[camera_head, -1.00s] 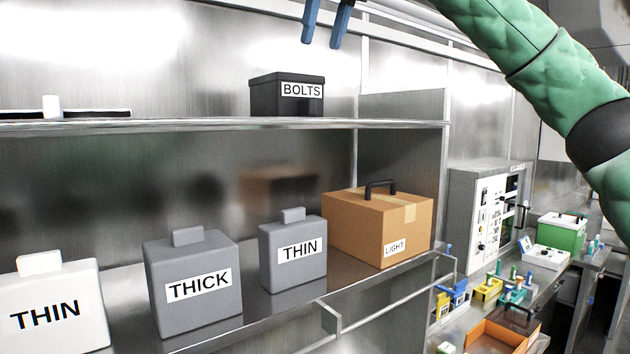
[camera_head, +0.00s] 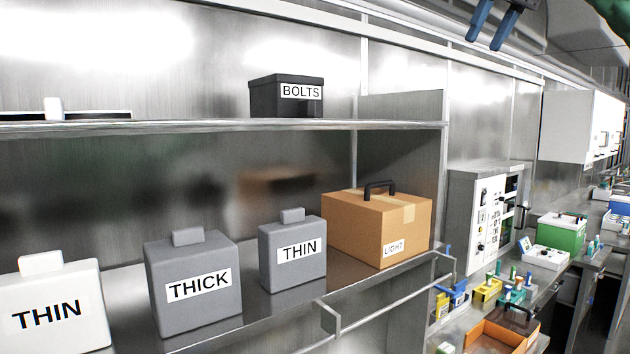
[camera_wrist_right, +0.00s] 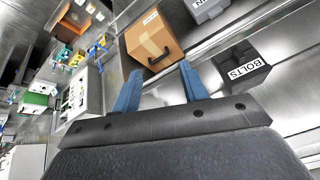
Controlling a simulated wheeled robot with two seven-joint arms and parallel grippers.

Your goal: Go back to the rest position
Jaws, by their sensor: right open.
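My right gripper (camera_head: 492,24) is at the top right of the head view, with its two blue fingers apart and nothing between them. In the right wrist view the blue fingers (camera_wrist_right: 158,92) also stand apart and empty, with the shelf unit beyond them. A small part of my green right arm shows at the top right corner of the head view. My left gripper is not in view.
The shelf unit's upper shelf (camera_head: 200,124) holds a dark BOLTS box (camera_head: 285,97). Below stand a white THIN container (camera_head: 50,290), a grey THICK one (camera_head: 195,305), a grey THIN one (camera_head: 292,268) and a cardboard LIGHT box (camera_head: 365,228). A bench with an orange tray (camera_head: 497,335) lies right.

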